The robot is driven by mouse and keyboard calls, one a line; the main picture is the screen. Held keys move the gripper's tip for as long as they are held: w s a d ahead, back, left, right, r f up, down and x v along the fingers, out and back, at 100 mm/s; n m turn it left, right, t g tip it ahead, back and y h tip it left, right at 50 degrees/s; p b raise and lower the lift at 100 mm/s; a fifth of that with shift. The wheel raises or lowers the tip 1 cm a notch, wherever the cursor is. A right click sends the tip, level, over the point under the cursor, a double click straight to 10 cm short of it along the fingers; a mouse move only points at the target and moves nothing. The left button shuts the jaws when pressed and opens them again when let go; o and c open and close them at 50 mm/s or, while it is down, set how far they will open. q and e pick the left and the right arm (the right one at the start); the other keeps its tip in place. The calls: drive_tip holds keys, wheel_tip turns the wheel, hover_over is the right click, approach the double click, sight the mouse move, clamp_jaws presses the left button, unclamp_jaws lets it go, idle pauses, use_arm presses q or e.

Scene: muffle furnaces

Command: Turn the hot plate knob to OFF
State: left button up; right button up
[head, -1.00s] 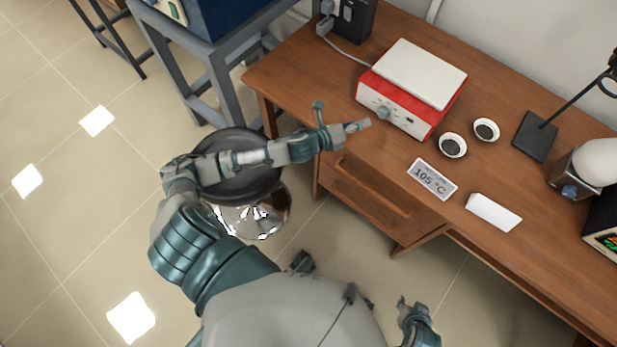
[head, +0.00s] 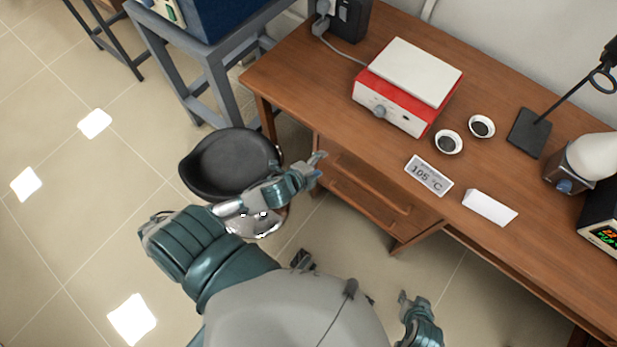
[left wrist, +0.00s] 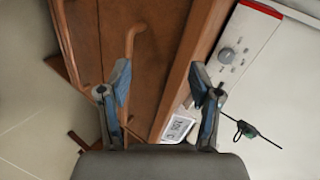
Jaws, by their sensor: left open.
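The red and white hot plate (head: 408,85) stands on the wooden desk, its white front panel facing the desk's near edge. Its grey knob (head: 380,112) is on that panel; the knob also shows in the left wrist view (left wrist: 227,56), right of the fingers. I cannot read the knob's setting. My left gripper (head: 318,168) is open and empty, off the desk's near edge by the drawers, apart from the knob. Its two fingers show spread in the left wrist view (left wrist: 160,85). My right gripper (head: 408,300) is low at the bottom, away from the desk; its opening is unclear.
A 105 °C display card (head: 429,176), a white block (head: 489,207) and two small dishes (head: 449,142) sit right of the hot plate. A lamp stand (head: 530,133) is further right. A black stool (head: 225,165) stands beside my left arm. Drawers (head: 365,190) are below the desk edge.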

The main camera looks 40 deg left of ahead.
use_arm(q)
drive_tip(key=s+f+n+g+y, duration=0.1)
drive_tip(key=s+f+n+g, duration=0.1)
drive_tip(key=s+f+n, duration=0.2)
drive_tip(key=shift+s+d+f+n+g, duration=0.15)
drive_tip(key=shift+s+f+n+g, duration=0.2)
drive_tip(key=shift+s+n, duration=0.35)
use_arm(e)
drive_tip(key=shift+r, duration=0.15)
